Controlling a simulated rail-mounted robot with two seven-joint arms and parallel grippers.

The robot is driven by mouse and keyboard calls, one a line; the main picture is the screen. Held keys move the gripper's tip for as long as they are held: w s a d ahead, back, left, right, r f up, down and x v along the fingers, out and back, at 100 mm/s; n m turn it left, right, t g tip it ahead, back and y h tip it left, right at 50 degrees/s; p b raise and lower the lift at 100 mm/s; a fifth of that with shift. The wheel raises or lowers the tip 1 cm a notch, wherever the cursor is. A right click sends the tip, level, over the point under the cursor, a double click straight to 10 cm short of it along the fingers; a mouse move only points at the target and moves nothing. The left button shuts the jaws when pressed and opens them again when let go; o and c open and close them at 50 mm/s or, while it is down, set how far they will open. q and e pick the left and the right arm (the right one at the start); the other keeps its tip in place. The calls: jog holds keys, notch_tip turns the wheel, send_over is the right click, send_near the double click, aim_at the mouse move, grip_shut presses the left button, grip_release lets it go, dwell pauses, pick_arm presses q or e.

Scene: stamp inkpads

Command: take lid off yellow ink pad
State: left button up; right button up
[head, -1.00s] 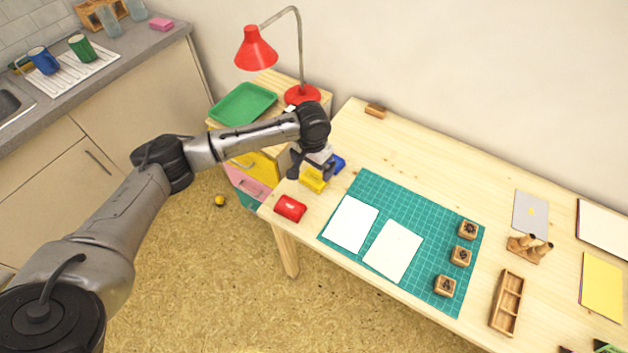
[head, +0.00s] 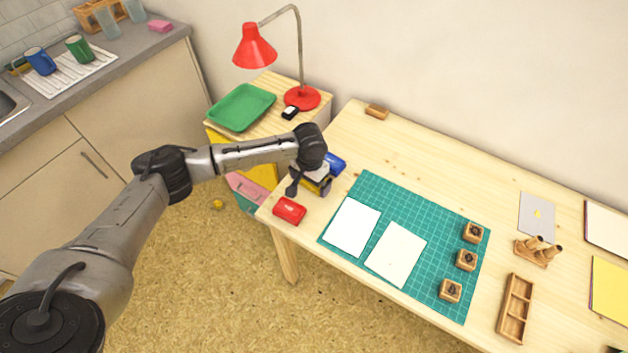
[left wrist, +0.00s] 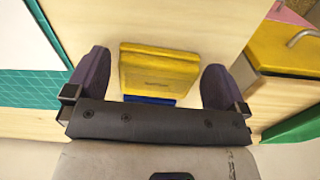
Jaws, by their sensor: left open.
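The yellow ink pad (left wrist: 158,72) lies on the wooden table, between the spread fingers of my left gripper (left wrist: 155,85) in the left wrist view. The red ink pad (head: 289,211) lies in front, near the table's left edge. My right gripper is out of view.
A green cutting mat (head: 452,279) with two white sheets and three wooden stamps lies to the right. A drawer unit with a green tray (head: 241,107) and a red lamp (head: 254,46) stands behind left.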

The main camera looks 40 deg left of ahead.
pick_arm(q)
jog(key=shift+c, duration=0.3)
jog(key=c, duration=0.7)
jog(key=shift+r, duration=0.15)
